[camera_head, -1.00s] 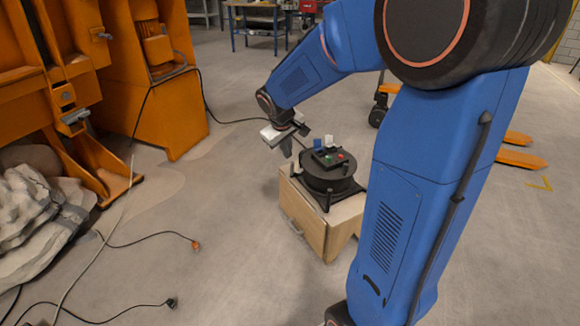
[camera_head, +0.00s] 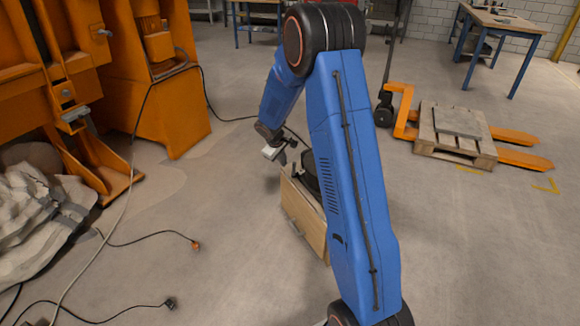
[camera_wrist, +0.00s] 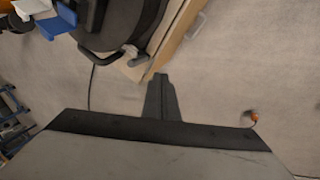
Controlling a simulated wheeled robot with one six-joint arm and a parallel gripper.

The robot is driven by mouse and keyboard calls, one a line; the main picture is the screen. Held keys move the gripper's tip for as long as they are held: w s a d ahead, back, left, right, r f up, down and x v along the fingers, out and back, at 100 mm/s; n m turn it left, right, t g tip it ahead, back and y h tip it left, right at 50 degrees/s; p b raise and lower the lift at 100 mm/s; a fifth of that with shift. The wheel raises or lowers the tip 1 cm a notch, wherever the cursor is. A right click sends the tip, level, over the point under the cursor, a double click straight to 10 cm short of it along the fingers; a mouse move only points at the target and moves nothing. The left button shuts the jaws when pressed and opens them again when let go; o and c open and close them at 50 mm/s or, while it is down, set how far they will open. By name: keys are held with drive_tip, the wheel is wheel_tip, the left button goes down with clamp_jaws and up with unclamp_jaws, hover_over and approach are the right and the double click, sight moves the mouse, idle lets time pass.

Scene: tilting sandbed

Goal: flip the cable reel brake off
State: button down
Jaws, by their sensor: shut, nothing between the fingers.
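The black cable reel (camera_head: 309,172) sits on a wooden box (camera_head: 303,215); my arm hides most of it in the head view. In the wrist view part of the reel (camera_wrist: 112,22) shows at the top, with a curved black bar (camera_wrist: 122,58) at its edge and a blue part (camera_wrist: 55,26) and a white part to the left. I cannot tell which part is the brake. My gripper (camera_head: 283,158) is beside the reel, to its left in the head view. In the wrist view its fingers (camera_wrist: 160,80) are together and empty, apart from the reel.
An orange machine (camera_head: 150,85) stands at the left with grey sacks (camera_head: 40,215) before it. Loose cables (camera_head: 135,242) lie on the floor at left. A pallet (camera_head: 455,135) on an orange pallet truck is at right.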

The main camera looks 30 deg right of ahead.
sight(294, 169)
drive_tip(key=w+d+f, duration=0.4)
drive_tip(key=d+f, duration=0.2)
drive_tip(key=f, duration=0.3)
drive_tip(key=shift+w+d, duration=0.15)
drive_tip(key=shift+w, duration=0.2)
drive_tip(key=shift+w+d+r, duration=0.15)
drive_tip(key=shift+w+d, duration=0.05)
drive_tip(key=shift+w, duration=0.3)
drive_tip(key=shift+w+d+r, duration=0.1)
drive_tip(key=shift+w+d, duration=0.05)
drive_tip(key=shift+w, duration=0.3)
drive_tip(key=shift+s, duration=0.1)
